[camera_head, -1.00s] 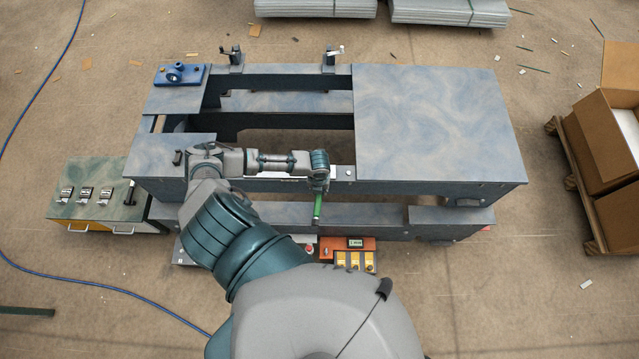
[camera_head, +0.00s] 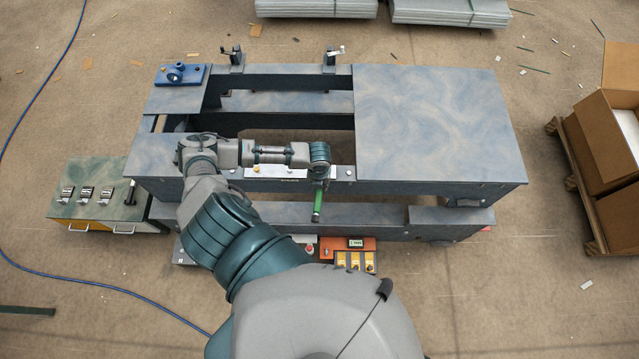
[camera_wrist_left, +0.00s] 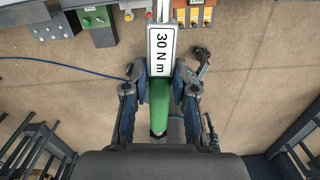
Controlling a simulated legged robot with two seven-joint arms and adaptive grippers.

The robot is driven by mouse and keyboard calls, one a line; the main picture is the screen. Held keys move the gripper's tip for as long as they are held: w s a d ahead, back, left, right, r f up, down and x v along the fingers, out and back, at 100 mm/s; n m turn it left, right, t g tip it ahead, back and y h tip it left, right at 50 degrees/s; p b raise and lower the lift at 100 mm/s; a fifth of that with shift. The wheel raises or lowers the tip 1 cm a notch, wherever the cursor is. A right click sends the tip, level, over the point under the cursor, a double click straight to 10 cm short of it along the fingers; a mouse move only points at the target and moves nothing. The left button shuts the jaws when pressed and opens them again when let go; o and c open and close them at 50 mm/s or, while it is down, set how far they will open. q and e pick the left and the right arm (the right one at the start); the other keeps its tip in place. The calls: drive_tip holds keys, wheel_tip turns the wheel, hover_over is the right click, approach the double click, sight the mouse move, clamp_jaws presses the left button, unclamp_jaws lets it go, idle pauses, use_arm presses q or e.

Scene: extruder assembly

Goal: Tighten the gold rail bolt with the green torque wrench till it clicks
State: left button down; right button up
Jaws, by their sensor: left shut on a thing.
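The green torque wrench (camera_head: 317,205) sticks out over the near edge of the blue-grey frame, its handle toward me. In the left wrist view its green handle (camera_wrist_left: 159,108) and a white "30 N m" label (camera_wrist_left: 161,45) show between the fingers. My left gripper (camera_wrist_left: 160,82) is shut on the wrench; in the head view it is largely covered by my teal wrist. A small gold bolt head (camera_head: 257,169) shows on the pale rail plate (camera_head: 285,172), left of the wrench. The wrench's working end is hidden, so I cannot tell what it touches. My right gripper is out of view.
The frame's wide panel (camera_head: 430,120) is bare on the right. An orange box (camera_head: 345,247) with yellow switches stands just below the wrench handle. A green-topped cabinet (camera_head: 100,190) is at left, open cartons (camera_head: 605,135) at right. A blue mount (camera_head: 180,74) sits at the back left.

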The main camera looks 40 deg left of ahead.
use_arm(q)
drive_tip(key=shift+r, duration=0.5)
